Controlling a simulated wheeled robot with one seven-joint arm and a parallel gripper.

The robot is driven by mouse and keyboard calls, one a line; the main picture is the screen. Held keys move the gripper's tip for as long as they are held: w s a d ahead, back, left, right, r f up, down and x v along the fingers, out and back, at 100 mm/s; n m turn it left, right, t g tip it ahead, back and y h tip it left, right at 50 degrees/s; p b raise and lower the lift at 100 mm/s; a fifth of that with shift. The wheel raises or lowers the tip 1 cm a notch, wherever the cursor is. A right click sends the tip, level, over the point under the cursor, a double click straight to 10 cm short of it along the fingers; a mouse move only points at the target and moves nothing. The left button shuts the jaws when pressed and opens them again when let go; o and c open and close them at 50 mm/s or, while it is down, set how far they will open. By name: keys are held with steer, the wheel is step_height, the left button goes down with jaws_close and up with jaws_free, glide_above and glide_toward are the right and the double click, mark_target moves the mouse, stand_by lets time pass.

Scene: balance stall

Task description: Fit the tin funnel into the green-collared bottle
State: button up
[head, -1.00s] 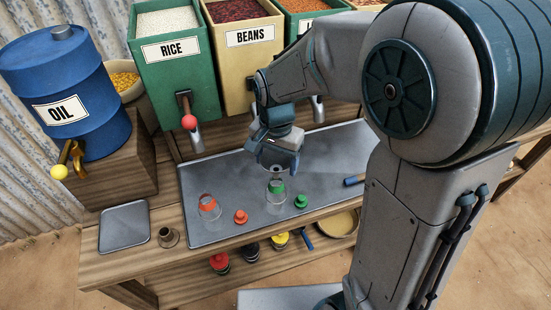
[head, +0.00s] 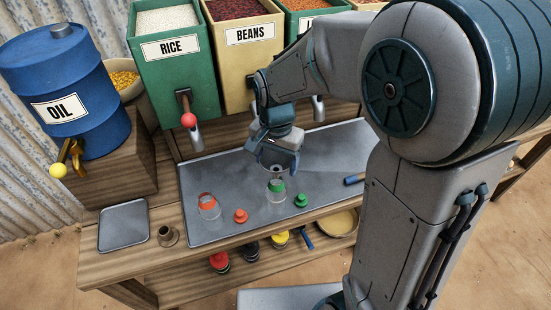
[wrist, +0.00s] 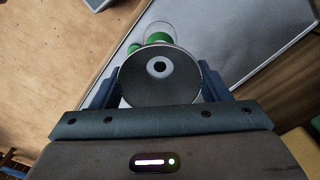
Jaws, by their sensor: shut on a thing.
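The tin funnel (wrist: 135,82) is a grey cone held between my jaws, its wide mouth and dark centre hole facing the wrist camera. My gripper (head: 277,165) is shut on it, directly above the green-collared bottle (head: 276,193) in the head view. The bottle is clear glass with a green band and stands upright on the grey mat. Its green collar (wrist: 158,38) shows just past the funnel's rim in the wrist view. The funnel's spout is hidden there, and I cannot tell whether it touches the bottle's mouth.
A red-collared bottle (head: 208,207) and red stopper (head: 240,215) stand left of the green-collared bottle. A green stopper (head: 300,200) stands close on its right. The grey mat (head: 235,170) has free room behind. The rice bin (head: 170,70) and beans bin (head: 243,65) rise behind.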

steer(key=shift+f+b, duration=0.55)
steer(key=shift+f, duration=0.2)
stand_by(0.4)
steer(key=shift+f+b, duration=0.3)
steer(key=shift+f, duration=0.05)
steer(key=shift+f, duration=0.25)
steer(key=o, duration=1.1)
steer(key=shift+o, duration=0.2)
steer(key=shift+r, duration=0.1)
steer(key=shift+r+p, duration=2.55)
steer(key=shift+r, duration=0.9)
